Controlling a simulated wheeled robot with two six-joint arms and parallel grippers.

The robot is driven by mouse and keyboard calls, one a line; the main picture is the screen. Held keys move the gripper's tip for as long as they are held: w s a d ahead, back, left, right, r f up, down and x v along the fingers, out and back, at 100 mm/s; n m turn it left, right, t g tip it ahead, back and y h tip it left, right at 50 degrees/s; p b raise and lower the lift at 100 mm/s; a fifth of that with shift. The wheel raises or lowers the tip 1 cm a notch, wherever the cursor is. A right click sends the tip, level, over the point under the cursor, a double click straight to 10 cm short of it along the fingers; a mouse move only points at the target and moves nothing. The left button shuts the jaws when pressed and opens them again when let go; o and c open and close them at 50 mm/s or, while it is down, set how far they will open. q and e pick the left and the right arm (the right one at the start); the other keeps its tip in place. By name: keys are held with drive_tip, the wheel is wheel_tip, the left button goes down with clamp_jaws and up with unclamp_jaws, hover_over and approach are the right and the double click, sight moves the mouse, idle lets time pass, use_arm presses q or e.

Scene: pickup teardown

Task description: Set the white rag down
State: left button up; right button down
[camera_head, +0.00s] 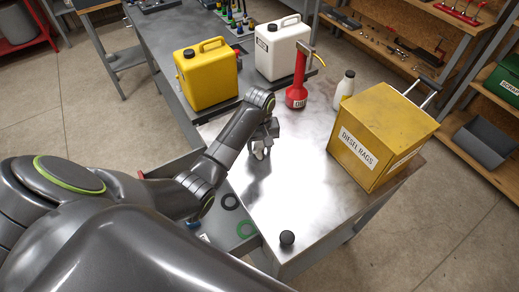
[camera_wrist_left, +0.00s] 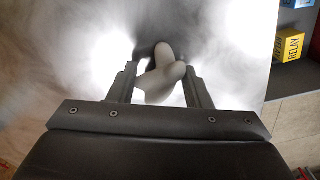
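My left gripper (camera_head: 262,151) is low over the bright metal tabletop (camera_head: 290,205), pointing down. In the left wrist view, a small crumpled white rag (camera_wrist_left: 161,76) sits between the two fingers of the left gripper (camera_wrist_left: 161,85), which close on it from both sides. Only a little of the rag (camera_head: 259,154) shows in the head view, at the fingertips. A dark shadow lies beside it on the metal; I cannot tell whether the rag touches the table. My right gripper is not in view.
A yellow box labelled "DIESEL RAGS" (camera_head: 379,138), a white bottle (camera_head: 344,91) and a red pump can (camera_head: 297,92) stand to the right and behind. Yellow (camera_head: 208,78) and white (camera_head: 283,50) jugs stand at the back. A black knob (camera_head: 287,238) is near the front. The tabletop between is clear.

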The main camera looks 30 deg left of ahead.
use_arm(q)
drive_tip(key=c, duration=0.5)
drive_tip(key=shift+r, duration=0.15)
